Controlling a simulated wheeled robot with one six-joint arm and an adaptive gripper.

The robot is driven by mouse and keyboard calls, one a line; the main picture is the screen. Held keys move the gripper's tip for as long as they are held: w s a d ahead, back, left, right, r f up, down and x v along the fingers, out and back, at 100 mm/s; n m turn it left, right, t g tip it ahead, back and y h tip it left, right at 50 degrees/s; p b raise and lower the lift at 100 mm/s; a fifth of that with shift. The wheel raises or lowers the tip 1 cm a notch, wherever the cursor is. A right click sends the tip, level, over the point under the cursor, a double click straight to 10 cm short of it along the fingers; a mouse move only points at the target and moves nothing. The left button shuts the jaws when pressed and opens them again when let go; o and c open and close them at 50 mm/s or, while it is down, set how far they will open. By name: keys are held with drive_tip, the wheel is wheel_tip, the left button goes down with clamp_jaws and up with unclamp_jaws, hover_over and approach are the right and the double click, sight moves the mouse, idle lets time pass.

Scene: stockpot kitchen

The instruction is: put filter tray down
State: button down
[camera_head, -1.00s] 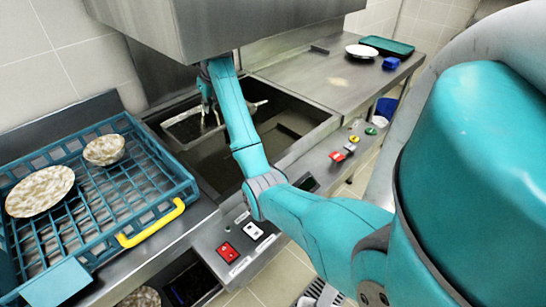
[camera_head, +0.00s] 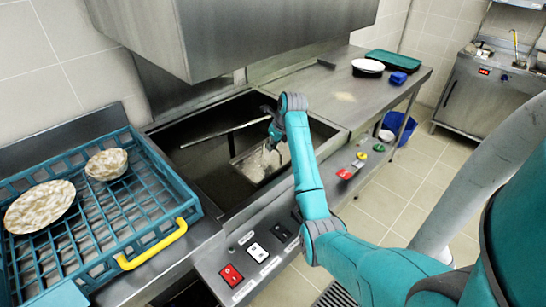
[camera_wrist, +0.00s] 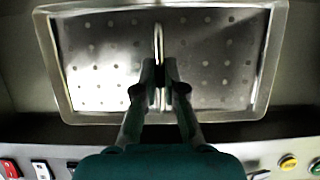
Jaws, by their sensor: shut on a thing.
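The filter tray (camera_wrist: 100,62) is a shallow metal tray with a perforated floor and a raised rim. It fills most of the wrist view, and a thin upright handle (camera_wrist: 158,45) stands at its middle. My gripper (camera_wrist: 161,73) is shut on this handle. In the head view my gripper (camera_head: 277,142) holds the tray (camera_head: 250,172) over the right part of the dark sink-like well (camera_head: 205,170). The tray looks tilted there, and my arm hides part of it. I cannot tell whether it touches anything below.
A metal rod (camera_head: 222,134) crosses the well. A blue dish rack (camera_head: 160,180) with dirty dishes stands at left. A steel hood (camera_head: 230,40) hangs above. A front panel with switches (camera_head: 258,253) borders the well. The steel counter (camera_head: 320,95) at right has free room.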

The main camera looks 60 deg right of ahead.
sight(271, 158)
drive_tip(key=shift+f, duration=2.45)
drive_tip(key=shift+f, duration=0.15)
drive_tip(key=c, duration=1.3)
unclamp_jaws()
drive_tip(key=shift+o, duration=0.2)
drive_tip(key=v, duration=1.2)
